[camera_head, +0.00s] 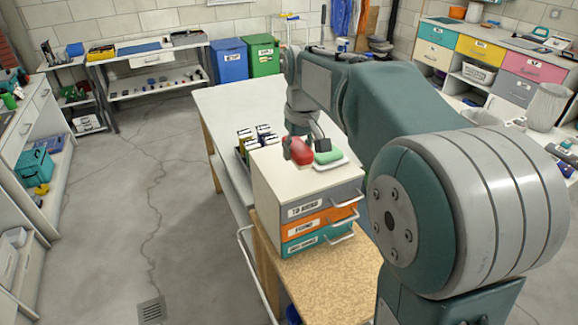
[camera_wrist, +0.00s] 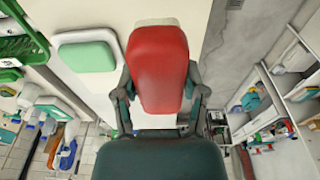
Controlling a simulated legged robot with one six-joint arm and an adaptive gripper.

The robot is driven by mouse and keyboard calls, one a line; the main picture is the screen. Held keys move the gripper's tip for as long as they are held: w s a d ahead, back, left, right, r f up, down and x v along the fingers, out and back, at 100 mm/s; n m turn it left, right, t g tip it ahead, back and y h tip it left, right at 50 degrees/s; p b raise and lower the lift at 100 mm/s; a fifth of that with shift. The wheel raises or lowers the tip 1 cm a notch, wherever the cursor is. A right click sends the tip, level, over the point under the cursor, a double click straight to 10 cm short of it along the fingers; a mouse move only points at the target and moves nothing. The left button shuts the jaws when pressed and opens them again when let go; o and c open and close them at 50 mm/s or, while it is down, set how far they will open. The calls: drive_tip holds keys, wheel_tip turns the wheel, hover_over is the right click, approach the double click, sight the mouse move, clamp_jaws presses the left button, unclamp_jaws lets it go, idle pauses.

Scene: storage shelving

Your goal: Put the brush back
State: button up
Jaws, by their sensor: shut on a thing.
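My gripper (camera_wrist: 160,92) is shut on a red rounded block-like thing (camera_wrist: 159,62), with one finger on each side of it. This may be the brush; no bristles show. In the head view the red thing (camera_head: 300,150) is over the top of a small drawer unit (camera_head: 275,172). A green block (camera_head: 327,156) sits on a white tray (camera_head: 333,165) just right of it; both also show left of the red thing in the wrist view, the green block (camera_wrist: 86,52) on the tray. I cannot tell whether the red thing touches the unit's top.
A long white table (camera_head: 225,105) extends behind. The floor at left (camera_head: 120,210) is clear.

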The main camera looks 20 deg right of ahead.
sight(288, 174)
drive_tip(key=shift+w+a+f, duration=0.4)
drive_tip(key=shift+w+f, duration=0.1)
drive_tip(key=shift+f, duration=0.15)
drive_tip(key=shift+w+a+f, duration=0.4)
drive_tip(key=shift+w+f, duration=0.05)
drive_tip(key=shift+f, duration=0.15)
drive_tip(key=shift+w+f, duration=0.15)
drive_tip(key=shift+f, duration=0.05)
drive_tip(key=shift+w+d+f, duration=0.1)
drive_tip(key=shift+w+f, duration=0.05)
drive_tip(key=shift+f, duration=0.05)
drive_tip(key=f, duration=0.3)
drive_tip(key=shift+w+d+f, duration=0.2)
drive_tip(key=shift+a+f, duration=0.1)
drive_tip(key=shift+a, duration=0.15)
drive_tip(key=shift+f, duration=0.1)
drive_tip(key=o, duration=1.1)
drive_tip(key=shift+d, duration=0.1)
